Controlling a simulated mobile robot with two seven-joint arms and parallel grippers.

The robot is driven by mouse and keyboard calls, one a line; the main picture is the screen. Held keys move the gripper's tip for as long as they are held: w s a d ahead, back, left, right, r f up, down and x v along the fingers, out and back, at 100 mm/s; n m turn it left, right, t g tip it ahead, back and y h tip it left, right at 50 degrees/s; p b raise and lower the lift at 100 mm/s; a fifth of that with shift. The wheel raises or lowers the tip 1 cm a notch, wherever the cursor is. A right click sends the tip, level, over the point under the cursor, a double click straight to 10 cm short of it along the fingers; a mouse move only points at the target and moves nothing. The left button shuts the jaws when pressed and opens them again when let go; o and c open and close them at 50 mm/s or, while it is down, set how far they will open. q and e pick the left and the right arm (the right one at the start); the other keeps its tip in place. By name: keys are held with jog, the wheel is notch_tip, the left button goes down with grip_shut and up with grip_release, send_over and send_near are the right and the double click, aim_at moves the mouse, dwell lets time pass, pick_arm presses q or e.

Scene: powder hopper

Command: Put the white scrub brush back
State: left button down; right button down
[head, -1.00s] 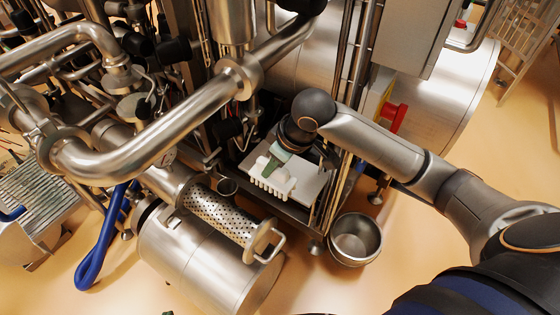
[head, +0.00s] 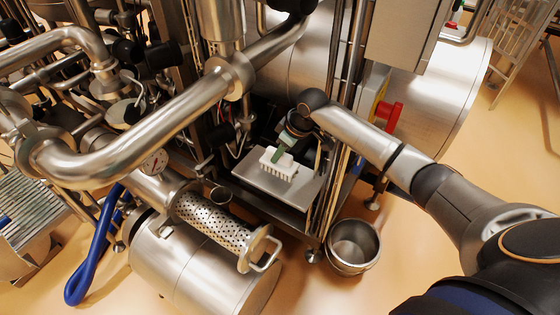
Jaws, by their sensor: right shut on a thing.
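The brush is over a flat grey metal plate (head: 297,190) on the machine frame. I cannot tell whether it touches the plate. The fingertips are partly hidden by the wrist and the brush. My left gripper is not in view.
Upright metal posts (head: 335,130) stand close to the right of the plate. A perforated cylinder (head: 215,219) with a handle lies at the lower left, and a steel bowl (head: 353,246) is at the lower right. A large bent pipe (head: 140,140) crosses the left. Open floor lies at the right.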

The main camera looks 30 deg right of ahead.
aim_at(280, 161)
notch_tip(280, 161, down, 3)
jog(key=shift+r, duration=0.2)
jog(key=shift+w+f, duration=0.1)
jog(key=shift+f, duration=0.35)
jog(key=c, duration=0.7)
grip_release()
